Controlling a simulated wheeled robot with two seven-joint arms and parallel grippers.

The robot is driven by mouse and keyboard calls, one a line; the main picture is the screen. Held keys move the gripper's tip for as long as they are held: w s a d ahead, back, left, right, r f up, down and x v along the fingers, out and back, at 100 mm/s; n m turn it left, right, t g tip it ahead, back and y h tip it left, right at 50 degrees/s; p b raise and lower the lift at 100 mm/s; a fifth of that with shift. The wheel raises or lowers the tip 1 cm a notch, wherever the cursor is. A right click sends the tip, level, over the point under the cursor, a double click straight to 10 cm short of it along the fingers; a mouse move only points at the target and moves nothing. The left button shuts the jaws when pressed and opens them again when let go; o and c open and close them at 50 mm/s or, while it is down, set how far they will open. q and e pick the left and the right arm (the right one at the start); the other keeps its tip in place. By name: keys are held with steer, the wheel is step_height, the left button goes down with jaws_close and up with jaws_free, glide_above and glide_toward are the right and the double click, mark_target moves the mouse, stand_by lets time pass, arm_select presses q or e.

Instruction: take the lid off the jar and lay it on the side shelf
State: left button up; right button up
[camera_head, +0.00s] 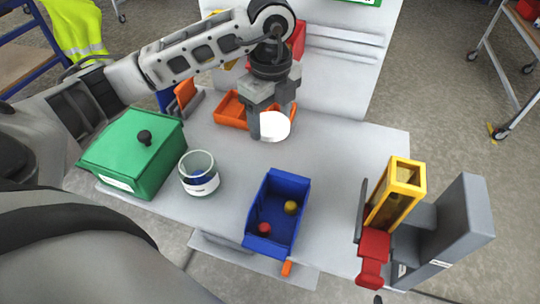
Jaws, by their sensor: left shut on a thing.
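My left gripper (272,117) reaches in from the upper left and points down over the back of the table. It is shut on a white round lid (275,128), which it holds by the edge between its grey fingers. The jar (199,182) stands upright and open on the table, to the left and nearer than the lid. It is clear, with a white and dark label. A pale ledge (225,253) sticks out below the table's front edge; I cannot tell if it is the side shelf. My right gripper is not in view.
A green lidded box (125,165) stands left of the jar. A blue bin (262,200) holds a red ball and a yellow ball. An orange tray (229,112) lies behind the gripper. A yellow, red and grey fixture (465,220) stands at the right. Table right of the lid is clear.

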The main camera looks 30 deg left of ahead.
mark_target(271, 122)
arm_select(q)
step_height(271, 122, down, 8)
steer(key=shift+s+f, duration=0.1)
steer(key=shift+f, duration=2.9)
steer(key=shift+f, duration=0.1)
steer(key=o, duration=1.1)
steer(key=shift+r+p, duration=0.25)
steer(key=shift+p, duration=0.1)
step_height(271, 122, up, 10)
steer(key=shift+r+b, duration=0.2)
steer(key=shift+b, duration=0.15)
steer(key=shift+r, duration=0.7)
